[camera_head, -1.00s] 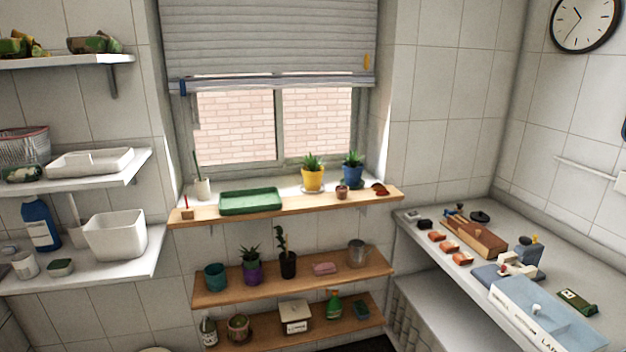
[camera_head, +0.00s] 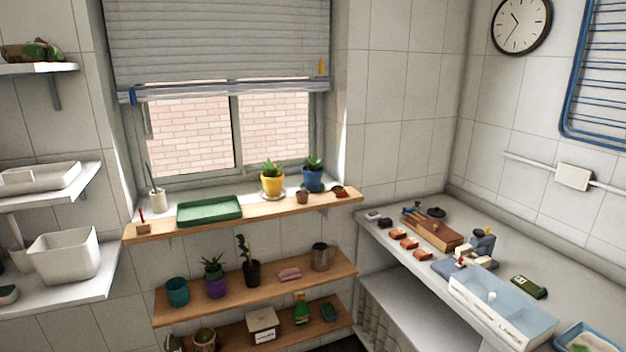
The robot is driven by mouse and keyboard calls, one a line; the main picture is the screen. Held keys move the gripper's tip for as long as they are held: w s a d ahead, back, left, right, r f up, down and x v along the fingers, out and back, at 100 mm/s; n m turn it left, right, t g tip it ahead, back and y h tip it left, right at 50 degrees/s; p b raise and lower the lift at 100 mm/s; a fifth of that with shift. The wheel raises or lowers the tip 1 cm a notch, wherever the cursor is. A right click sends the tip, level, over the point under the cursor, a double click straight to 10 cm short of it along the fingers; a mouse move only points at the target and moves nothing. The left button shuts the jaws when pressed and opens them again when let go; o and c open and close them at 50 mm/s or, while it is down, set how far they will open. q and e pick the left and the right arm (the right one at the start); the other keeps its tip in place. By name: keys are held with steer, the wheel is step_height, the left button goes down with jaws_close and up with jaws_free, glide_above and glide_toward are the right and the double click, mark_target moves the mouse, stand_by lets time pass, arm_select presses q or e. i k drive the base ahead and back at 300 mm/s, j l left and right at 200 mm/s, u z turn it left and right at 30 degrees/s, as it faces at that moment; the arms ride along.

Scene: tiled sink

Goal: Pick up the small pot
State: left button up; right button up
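Several pots stand on the shelves under the window. A small brown terracotta pot (camera_head: 302,196) stands on the wooden sill shelf, in front of and between a yellow pot (camera_head: 272,185) and a blue pot (camera_head: 313,181), both with plants. On the shelf below are an empty teal pot (camera_head: 177,291), a purple pot (camera_head: 216,287) with a plant and a dark pot (camera_head: 252,273) with a plant. I cannot tell from the picture alone which one the task calls the small pot; the terracotta one looks smallest. Neither gripper shows.
A green tray (camera_head: 209,210) lies on the sill shelf (camera_head: 190,228). A grey counter (camera_head: 392,220) at right holds a wooden block (camera_head: 436,234), small orange-brown pieces and a pale blue box (camera_head: 500,305). A white bin (camera_head: 64,255) stands on the left shelf.

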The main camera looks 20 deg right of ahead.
mark_target(303, 196)
steer(key=i+l+u, duration=0.35)
steer(key=i+l, duration=0.15)
steer(key=l, duration=0.2)
steer(key=i+l+u, duration=0.15)
steer(key=l, duration=0.2)
steer(key=i+l+u, duration=0.2)
steer(key=l, duration=0.25)
steer(key=i, duration=0.05)
